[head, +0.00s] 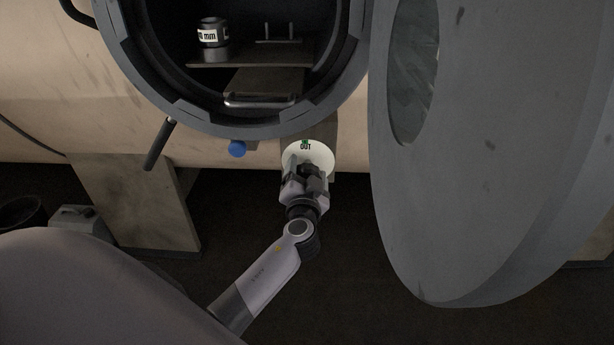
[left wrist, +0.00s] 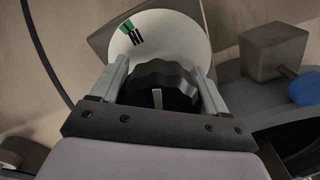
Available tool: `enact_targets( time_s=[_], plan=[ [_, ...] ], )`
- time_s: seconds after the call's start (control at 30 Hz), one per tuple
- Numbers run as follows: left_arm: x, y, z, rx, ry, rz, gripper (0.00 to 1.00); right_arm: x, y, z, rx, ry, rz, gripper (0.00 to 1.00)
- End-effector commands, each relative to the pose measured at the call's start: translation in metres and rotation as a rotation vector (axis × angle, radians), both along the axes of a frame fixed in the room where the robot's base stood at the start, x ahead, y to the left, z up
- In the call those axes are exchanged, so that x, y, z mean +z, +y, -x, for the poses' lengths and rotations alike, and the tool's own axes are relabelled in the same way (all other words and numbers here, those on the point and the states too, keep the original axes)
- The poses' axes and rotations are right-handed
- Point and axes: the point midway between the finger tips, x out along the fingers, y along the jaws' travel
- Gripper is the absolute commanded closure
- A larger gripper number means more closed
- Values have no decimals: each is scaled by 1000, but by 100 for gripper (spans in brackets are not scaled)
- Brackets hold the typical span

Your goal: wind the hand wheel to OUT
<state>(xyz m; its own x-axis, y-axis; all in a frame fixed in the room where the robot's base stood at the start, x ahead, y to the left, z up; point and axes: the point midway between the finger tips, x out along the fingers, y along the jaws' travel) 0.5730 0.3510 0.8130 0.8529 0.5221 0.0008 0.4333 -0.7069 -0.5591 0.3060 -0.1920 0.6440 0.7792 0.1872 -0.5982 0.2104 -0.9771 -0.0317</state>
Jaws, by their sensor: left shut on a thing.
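The hand wheel is a dark scalloped knob (left wrist: 158,76) in front of a round white dial plate (head: 320,153). The plate has a green mark and the black word OUT (head: 305,146) at its top. In the left wrist view a green wedge and dark lettering (left wrist: 132,36) show on the plate, too slanted to read. A short pale line (left wrist: 157,98) shows on the knob. My left gripper (head: 307,171) is shut on the knob, one finger on each side. Whether the line meets the OUT mark I cannot tell. My right gripper is not in view.
Above the dial is the round open vessel mouth (head: 250,128) with a shelf and a labelled cylinder (head: 212,35) inside. A large grey door (head: 480,150) hangs open at the right. A blue knob (head: 237,149) and a dark handle (head: 160,143) are left of the dial.

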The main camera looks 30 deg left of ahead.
Motion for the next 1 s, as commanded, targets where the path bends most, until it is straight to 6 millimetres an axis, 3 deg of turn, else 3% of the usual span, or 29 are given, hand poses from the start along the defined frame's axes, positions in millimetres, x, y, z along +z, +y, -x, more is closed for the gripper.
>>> enact_targets(
  time_s=[1.0],
  plan=[
    [2, 2, 2, 1, 512, -826, 56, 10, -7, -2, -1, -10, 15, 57]
  ],
)
